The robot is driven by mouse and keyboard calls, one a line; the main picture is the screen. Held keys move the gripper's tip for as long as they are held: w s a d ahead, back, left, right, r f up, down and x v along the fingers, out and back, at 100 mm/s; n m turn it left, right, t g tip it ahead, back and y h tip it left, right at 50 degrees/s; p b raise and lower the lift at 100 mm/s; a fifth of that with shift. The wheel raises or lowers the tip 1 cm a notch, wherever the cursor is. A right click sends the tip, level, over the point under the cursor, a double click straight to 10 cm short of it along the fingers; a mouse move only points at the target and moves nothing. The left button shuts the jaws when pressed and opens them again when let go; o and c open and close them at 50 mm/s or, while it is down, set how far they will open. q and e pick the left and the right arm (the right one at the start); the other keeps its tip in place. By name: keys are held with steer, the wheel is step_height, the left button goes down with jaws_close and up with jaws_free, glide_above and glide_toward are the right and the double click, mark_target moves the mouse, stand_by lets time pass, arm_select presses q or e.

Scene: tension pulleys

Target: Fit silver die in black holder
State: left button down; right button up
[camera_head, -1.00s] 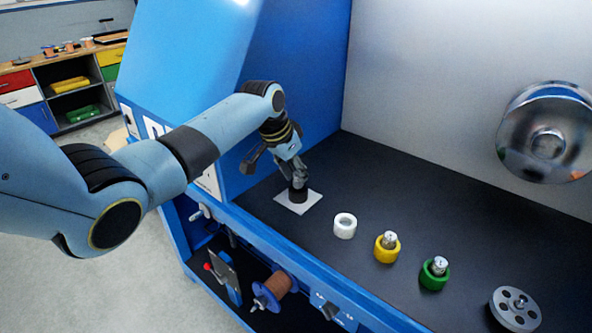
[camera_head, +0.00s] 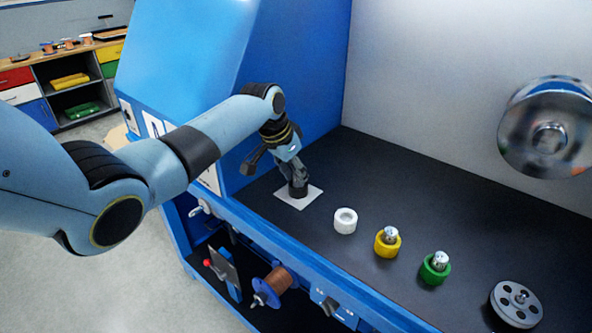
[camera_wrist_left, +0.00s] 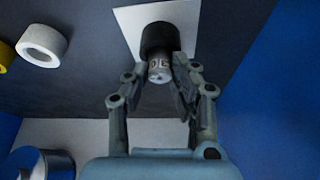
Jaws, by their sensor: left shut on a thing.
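The black holder (camera_head: 298,191) stands on a white square (camera_head: 290,202) at the left of the dark worktop. It also shows in the left wrist view (camera_wrist_left: 157,37). My left gripper (camera_head: 294,178) points down at the holder from above. In the left wrist view my left gripper (camera_wrist_left: 160,82) is shut on the silver die (camera_wrist_left: 159,71), which has dark letters on its side. The die lines up with the holder and its far end meets or overlaps the holder's opening. How deep it sits I cannot tell. My right gripper is not in view.
A white ring holder (camera_head: 345,221) stands empty to the right. Beyond it are a yellow holder (camera_head: 387,246) and a green holder (camera_head: 434,271), each with a silver piece in it. A grey pulley disc (camera_head: 515,305) lies farther right. A blue wall (camera_head: 290,80) rises close behind the gripper.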

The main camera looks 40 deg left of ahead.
arm_select(q)
steer(key=shift+f, duration=0.3)
steer(key=shift+f, duration=0.1)
stand_by(0.3)
steer(key=c, duration=1)
jaws_free()
steer(key=v, duration=1.2)
steer(key=shift+s, duration=0.1)
steer(key=shift+f, duration=0.15)
